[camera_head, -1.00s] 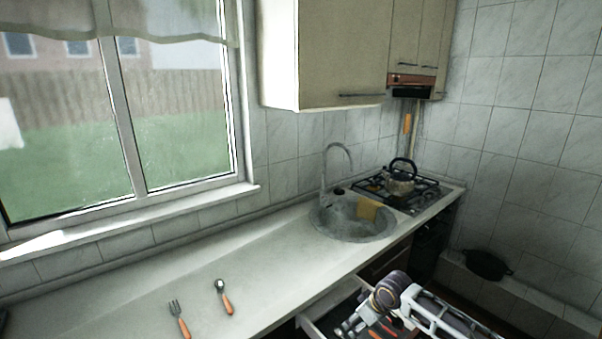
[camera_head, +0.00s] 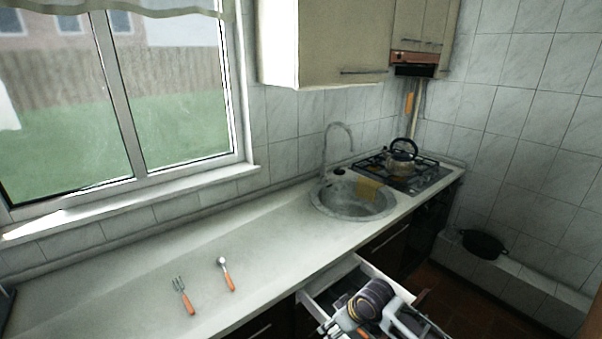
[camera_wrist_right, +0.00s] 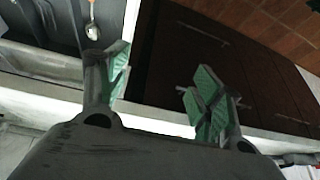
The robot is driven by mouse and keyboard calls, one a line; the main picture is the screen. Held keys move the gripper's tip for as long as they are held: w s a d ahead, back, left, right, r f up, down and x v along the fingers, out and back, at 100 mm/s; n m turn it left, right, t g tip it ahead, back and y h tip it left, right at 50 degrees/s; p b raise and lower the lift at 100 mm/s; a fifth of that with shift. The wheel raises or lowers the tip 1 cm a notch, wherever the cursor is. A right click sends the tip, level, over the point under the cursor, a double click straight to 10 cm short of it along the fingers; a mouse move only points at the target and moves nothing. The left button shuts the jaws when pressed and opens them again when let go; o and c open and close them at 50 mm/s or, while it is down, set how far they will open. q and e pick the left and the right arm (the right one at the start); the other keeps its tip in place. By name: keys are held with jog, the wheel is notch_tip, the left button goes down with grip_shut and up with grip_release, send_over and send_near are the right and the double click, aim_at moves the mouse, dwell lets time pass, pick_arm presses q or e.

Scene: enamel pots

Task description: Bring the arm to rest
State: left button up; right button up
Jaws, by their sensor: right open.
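My right arm (camera_head: 372,302) comes in at the bottom right of the head view, over the open drawer. In the right wrist view my right gripper (camera_wrist_right: 160,84) is open, its green-padded fingers apart with nothing between them. An orange-handled spoon (camera_wrist_right: 92,30) lies in a dark tray inside the drawer (camera_wrist_right: 40,62), beyond the left finger. In the head view the open drawer (camera_head: 318,306) is partly hidden by my arm. My left gripper is not in view.
A fork (camera_head: 184,297) and a spoon (camera_head: 227,274) with orange handles lie on the counter (camera_head: 130,270). Farther back are the sink (camera_head: 345,208), a yellow cloth (camera_head: 368,188) and a kettle (camera_head: 402,160) on the stove. A black pot (camera_head: 484,244) stands on the right ledge.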

jog(key=s+r+m, duration=0.1)
jog(key=s+m, duration=0.1)
jog(key=s, duration=0.7)
jog(key=s+d+r+m+h, duration=0.2)
jog(key=s+d+m+h, duration=0.15)
jog(key=s+d, duration=0.85)
notch_tip(320, 180, down, 32)
jog(key=s+f+g, duration=0.1)
jog(key=s, duration=0.1)
jog(key=s+d+f, duration=0.2)
jog(key=s+f, duration=0.8)
jog(key=s, duration=0.1)
jog(key=s+d+f+g, duration=0.1)
jog(key=s+d+f, duration=0.1)
jog(key=s+f, duration=0.8)
jog(key=shift+s, duration=0.95)
jog(key=shift+m, duration=0.25)
